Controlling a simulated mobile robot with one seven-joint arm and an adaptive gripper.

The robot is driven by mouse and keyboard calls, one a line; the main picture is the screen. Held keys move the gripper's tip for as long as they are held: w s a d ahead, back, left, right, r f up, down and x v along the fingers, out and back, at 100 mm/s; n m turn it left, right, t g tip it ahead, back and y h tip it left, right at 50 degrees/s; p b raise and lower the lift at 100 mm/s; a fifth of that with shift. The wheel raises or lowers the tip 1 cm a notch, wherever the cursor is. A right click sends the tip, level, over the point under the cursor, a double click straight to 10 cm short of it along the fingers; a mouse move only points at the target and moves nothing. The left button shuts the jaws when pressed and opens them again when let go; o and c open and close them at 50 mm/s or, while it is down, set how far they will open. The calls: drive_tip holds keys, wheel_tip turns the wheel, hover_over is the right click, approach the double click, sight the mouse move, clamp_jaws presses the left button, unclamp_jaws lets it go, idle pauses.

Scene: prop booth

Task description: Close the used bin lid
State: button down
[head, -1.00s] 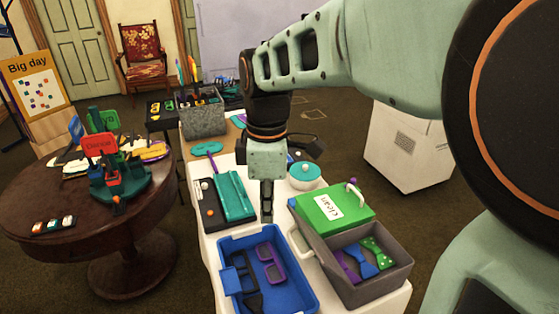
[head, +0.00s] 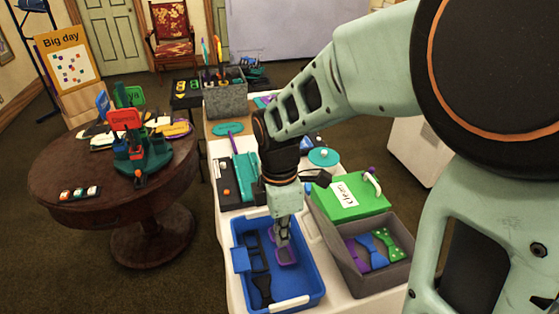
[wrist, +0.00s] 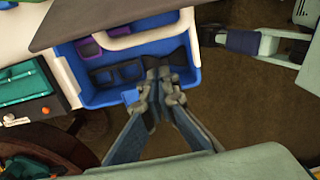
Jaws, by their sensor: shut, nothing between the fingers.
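A blue open bin (head: 240,291) at the front holds black glasses and purple glasses. It also shows in the wrist view (wrist: 74,80). Beside it on the right, a grey bin (head: 376,282) holds several bow ties. I see no label reading "used", and no lid over the blue bin. My gripper (head: 284,243) is shut and empty, pointing down over the blue bin. In the wrist view its fingertips (wrist: 160,76) overlap the bin; contact is unclear.
Behind the blue bin are a teal case (head: 245,176) and a round teal lidded dish (head: 323,157). A grey pen holder (head: 226,98) stands farther back. A round wooden table (head: 62,178) with signs is at left. Floor separates the tables.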

sight(325, 240)
drive_tip(key=shift+w+d+r, duration=0.2)
drive_tip(key=shift+d+r, duration=0.1)
drive_tip(key=shift+d, duration=0.25)
drive_tip(key=shift+w+d+r, duration=0.15)
drive_tip(key=shift+d+r, duration=0.1)
drive_tip(key=shift+d, duration=0.25)
drive_tip(key=shift+w+d+r, duration=0.2)
drive_tip(key=shift+d+r, duration=0.1)
drive_tip(key=shift+d, duration=0.25)
drive_tip(key=shift+p, duration=0.3)
